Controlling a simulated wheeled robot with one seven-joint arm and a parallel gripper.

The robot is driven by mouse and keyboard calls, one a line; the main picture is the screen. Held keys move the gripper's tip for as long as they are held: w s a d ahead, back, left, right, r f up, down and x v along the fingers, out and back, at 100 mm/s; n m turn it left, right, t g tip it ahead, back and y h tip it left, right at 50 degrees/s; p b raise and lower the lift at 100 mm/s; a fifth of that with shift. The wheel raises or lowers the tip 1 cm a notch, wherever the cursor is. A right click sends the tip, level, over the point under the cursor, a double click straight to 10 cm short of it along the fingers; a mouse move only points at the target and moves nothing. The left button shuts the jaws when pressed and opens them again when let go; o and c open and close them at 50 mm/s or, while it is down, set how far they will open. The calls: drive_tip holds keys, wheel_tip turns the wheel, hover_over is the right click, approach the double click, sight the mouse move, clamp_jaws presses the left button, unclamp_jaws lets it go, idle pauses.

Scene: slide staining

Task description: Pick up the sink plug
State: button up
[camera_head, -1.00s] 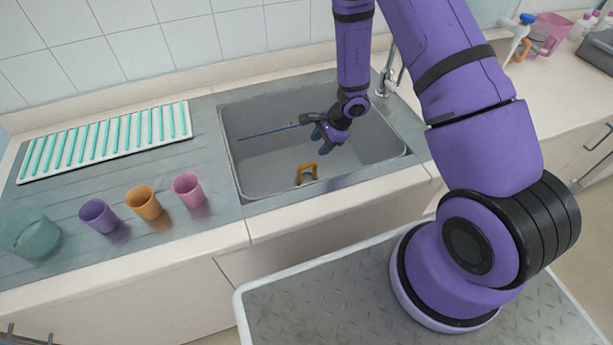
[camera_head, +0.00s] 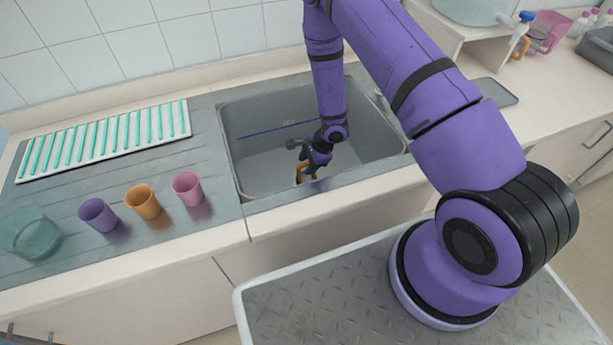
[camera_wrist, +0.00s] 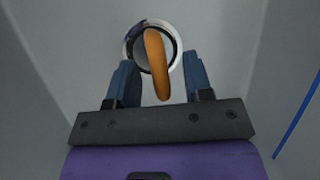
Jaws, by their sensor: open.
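The sink plug has an orange handle (camera_wrist: 157,66) that stands up between my gripper's two blue fingers in the wrist view. My gripper (camera_wrist: 156,76) is open, with one finger on each side of the handle and a gap on both sides. In the head view my gripper (camera_head: 314,166) covers part of the plug.
The grey sink (camera_head: 257,165) surrounds my gripper, its front wall close by. A thin blue rod (camera_head: 262,131) lies across the sink. Purple (camera_head: 98,215), orange (camera_head: 143,202) and pink (camera_head: 187,189) cups and a teal bowl (camera_head: 28,234) stand left, before a striped rack (camera_head: 105,139).

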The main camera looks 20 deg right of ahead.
drive_tip(key=shift+w+a+f, duration=0.1)
drive_tip(key=shift+a+f, duration=0.1)
drive_tip(key=shift+f, duration=0.2)
clamp_jaws()
